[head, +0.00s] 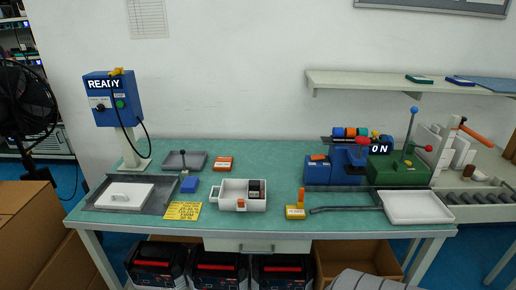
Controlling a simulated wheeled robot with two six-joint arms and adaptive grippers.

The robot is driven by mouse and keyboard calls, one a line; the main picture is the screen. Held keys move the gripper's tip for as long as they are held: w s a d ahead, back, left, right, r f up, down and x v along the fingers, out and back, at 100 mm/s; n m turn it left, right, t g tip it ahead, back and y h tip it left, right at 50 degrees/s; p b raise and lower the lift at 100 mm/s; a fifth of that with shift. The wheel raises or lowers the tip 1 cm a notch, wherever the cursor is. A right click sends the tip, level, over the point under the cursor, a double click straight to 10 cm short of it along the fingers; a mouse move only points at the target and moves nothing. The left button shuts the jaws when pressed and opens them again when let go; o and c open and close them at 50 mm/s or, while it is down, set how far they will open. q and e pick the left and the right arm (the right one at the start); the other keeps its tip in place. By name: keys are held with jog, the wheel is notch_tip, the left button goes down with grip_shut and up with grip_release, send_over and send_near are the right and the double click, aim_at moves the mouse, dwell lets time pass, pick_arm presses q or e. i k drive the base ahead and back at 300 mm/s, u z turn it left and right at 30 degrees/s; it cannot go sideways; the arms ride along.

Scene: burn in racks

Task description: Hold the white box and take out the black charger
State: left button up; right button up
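The black charger (256,188) appears as a small dark block inside the right part of the box. Its lower part is hidden by the box wall. Neither of my grippers is in the head view.
A blue block (189,184) and yellow card (183,211) lie left of the box. A white tray (417,207) is at the right edge; blue (348,166) and green machines (398,172) stand behind.

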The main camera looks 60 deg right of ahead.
aim_at(254, 186)
jog(key=z, duration=0.7)
jog(key=i, duration=0.7)
jog(key=z, duration=0.8)
